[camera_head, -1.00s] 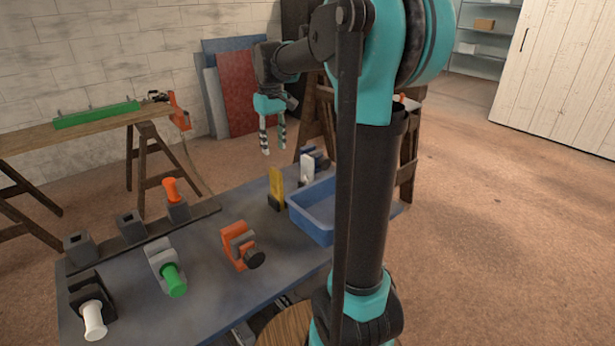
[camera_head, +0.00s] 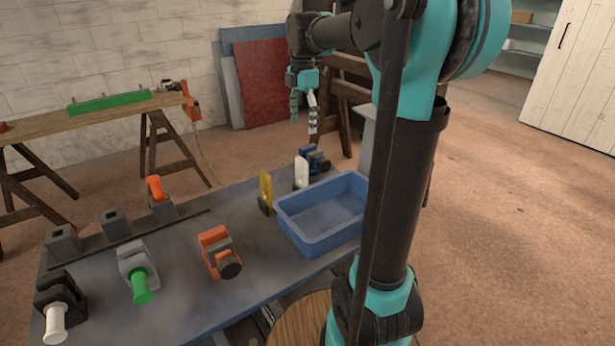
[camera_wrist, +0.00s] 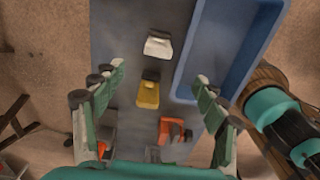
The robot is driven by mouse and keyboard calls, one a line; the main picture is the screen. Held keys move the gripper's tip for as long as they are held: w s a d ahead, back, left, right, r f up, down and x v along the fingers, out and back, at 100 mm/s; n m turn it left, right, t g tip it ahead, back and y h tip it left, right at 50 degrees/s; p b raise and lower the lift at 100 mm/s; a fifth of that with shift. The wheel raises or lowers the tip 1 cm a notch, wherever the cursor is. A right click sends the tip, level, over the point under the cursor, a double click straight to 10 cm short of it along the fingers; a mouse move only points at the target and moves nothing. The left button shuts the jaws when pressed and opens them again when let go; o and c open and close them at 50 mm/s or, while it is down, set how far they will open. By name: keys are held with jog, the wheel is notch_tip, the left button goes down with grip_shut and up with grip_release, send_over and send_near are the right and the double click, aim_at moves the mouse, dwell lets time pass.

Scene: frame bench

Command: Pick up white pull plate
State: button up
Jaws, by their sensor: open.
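The white pull plate (camera_head: 302,172) stands upright at the far end of the bench, between a yellow plate (camera_head: 265,187) and a dark blue clamp-like piece (camera_head: 316,158). In the wrist view the white plate (camera_wrist: 157,46) lies ahead of my fingers near the top, left of the blue tray. My gripper (camera_head: 303,124) is open and empty, pointing down above the far end of the bench. In the wrist view my gripper (camera_wrist: 155,82) has its fingers spread on both sides of the yellow plate (camera_wrist: 148,94), which is below and apart from them.
A blue tray (camera_head: 283,224) stands just right of the plates, its raised wall close by. An orange clamp (camera_head: 217,250), a grey one with a green handle (camera_head: 140,286) and a black one with a white handle (camera_head: 56,323) are nearer on the bench (camera_head: 190,300).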

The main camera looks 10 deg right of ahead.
aim_at(302, 169)
notch_tip(302, 169, down, 12)
jog(key=shift+r, duration=0.1)
jog(key=shift+a+f, duration=0.2)
jog(key=shift+f, duration=1.15)
jog(key=shift+a+f, duration=0.2)
jog(key=shift+f, duration=1.1)
jog(key=c, duration=1.6)
jog(key=shift+r, duration=0.15)
